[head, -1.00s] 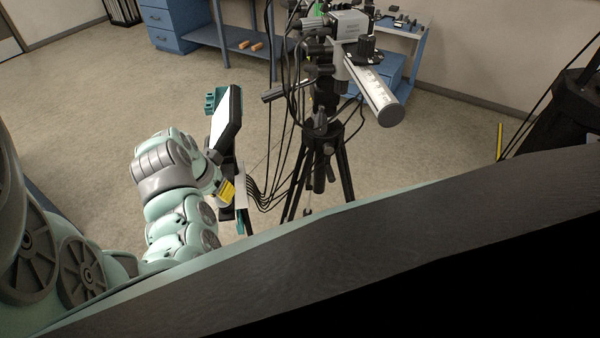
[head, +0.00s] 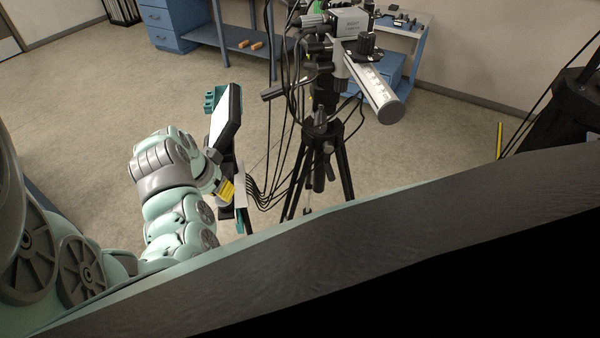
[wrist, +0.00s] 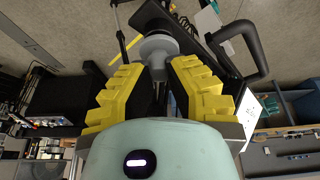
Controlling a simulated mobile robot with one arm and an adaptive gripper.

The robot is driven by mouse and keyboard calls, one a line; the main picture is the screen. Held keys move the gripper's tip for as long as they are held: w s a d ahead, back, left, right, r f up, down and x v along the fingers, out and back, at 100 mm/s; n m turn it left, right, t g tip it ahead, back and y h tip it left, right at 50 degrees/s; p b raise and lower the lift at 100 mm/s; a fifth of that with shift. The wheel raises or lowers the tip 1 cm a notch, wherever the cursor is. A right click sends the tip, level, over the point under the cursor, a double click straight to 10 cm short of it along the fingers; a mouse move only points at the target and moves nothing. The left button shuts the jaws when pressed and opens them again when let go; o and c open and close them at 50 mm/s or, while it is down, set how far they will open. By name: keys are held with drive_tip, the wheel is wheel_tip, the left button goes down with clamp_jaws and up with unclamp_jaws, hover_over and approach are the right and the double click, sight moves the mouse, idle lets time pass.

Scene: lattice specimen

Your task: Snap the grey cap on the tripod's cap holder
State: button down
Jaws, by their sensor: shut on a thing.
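In the wrist view my gripper (wrist: 159,74) has its two yellow ribbed fingers closed around a round grey piece, which looks like the grey cap (wrist: 158,46). The cap's wide rim shows just beyond the fingertips. In the head view one yellow finger of my gripper (head: 226,190) shows beside a white panel, left of the tripod (head: 322,170); the cap is hidden there. The tripod stands upright on black legs and carries a grey instrument (head: 345,22) with a silver tube. I cannot make out the cap holder clearly.
A blue workbench (head: 235,38) stands behind. Open carpet lies left of my arm.

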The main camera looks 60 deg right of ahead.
sight(218, 204)
drive_tip(key=shift+a+f+b, duration=0.1)
drive_tip(key=shift+f+b, duration=0.2)
drive_tip(key=shift+f, duration=0.2)
idle(0.8)
drive_tip(key=shift+c, duration=2.1)
unclamp_jaws()
drive_tip(key=shift+r, duration=0.15)
drive_tip(key=shift+p+v, duration=1.4)
drive_tip(key=shift+v, duration=0.95)
drive_tip(key=shift+r, duration=0.1)
